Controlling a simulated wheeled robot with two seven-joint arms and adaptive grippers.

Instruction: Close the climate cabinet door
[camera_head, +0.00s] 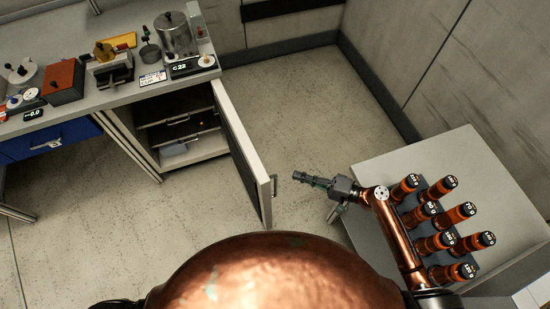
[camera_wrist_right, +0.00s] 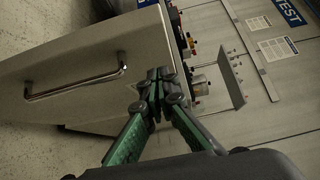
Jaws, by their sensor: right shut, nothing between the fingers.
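The climate cabinet (camera_head: 150,157) stands under the bench at the left, with dark shelves inside. Its door (camera_head: 243,150) is open wide and juts out from the cabinet's right side into the room. A bar handle (camera_head: 274,186) is on the door's outer face; it also shows in the right wrist view (camera_wrist_right: 76,84). My right gripper (camera_head: 298,175) is shut and empty, a little to the right of the door's free end, apart from the handle. In the right wrist view its fingertips (camera_wrist_right: 160,74) show in front of the door's outer face (camera_wrist_right: 60,65). My left gripper is not in view.
The bench (camera_head: 75,112) carries a steel pot (camera_head: 175,36), an orange box (camera_head: 63,80) and several instruments. A pale table (camera_head: 435,158) at the right bears several brown bottles (camera_head: 460,215), under my right arm. The floor beyond the door is clear.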

